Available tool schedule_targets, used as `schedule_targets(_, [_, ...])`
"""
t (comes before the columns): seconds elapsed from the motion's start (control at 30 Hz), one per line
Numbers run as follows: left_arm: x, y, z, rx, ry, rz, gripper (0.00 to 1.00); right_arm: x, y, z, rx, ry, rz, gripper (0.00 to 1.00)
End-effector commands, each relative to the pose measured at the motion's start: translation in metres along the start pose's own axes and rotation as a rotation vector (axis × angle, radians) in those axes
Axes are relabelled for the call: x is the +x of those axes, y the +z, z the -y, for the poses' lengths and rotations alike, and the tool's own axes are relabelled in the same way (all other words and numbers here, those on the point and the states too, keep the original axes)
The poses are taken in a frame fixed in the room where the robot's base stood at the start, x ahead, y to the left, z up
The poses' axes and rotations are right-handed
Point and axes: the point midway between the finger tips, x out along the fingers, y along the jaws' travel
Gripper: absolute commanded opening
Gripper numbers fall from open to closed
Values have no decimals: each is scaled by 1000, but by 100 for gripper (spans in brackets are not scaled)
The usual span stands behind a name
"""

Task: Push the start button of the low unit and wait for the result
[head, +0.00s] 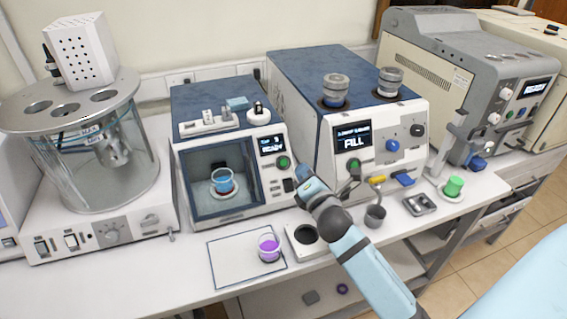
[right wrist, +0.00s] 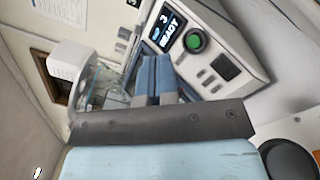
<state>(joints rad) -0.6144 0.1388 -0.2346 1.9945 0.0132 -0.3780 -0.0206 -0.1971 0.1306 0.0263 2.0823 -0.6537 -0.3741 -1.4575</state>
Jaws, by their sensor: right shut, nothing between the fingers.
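The low unit (head: 228,224) is a white box with a blue top and a dark front chamber. A beaker of blue liquid (head: 222,184) with a red rim stands inside it. Its small screen (head: 271,145) appears to read READY, and a round green button (head: 283,162) sits just below. My right gripper (head: 303,174) is shut and empty, just right of the button and apart from it. In the right wrist view the blue fingers (right wrist: 154,78) lie together, to the left of and below the green button (right wrist: 195,41). My left gripper is not in view.
A taller unit (head: 310,85) with a FILL screen stands to the right. A glass-jar apparatus (head: 87,150) stands to the left. A cup of purple liquid (head: 269,248) is on a white mat (head: 228,272) in front. A grey cup (head: 375,216) and a metal tray (head: 419,204) are further right.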

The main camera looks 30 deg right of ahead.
Motion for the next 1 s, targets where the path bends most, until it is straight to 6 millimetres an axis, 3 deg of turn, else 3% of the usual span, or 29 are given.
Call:
schedule_targets(0.2, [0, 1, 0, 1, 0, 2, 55, 16, 4, -13, -214, 110, 29, 0])
schedule_targets(0.57, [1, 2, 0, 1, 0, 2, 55, 17, 4, -14, -230, 118, 31, 0])
schedule_targets(0.77, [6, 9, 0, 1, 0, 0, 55, 26, -2, -6, -227, 117, 31, 0])
schedule_targets(1.0, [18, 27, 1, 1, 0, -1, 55, 52, -15, 13, -227, 117, 31, 0])
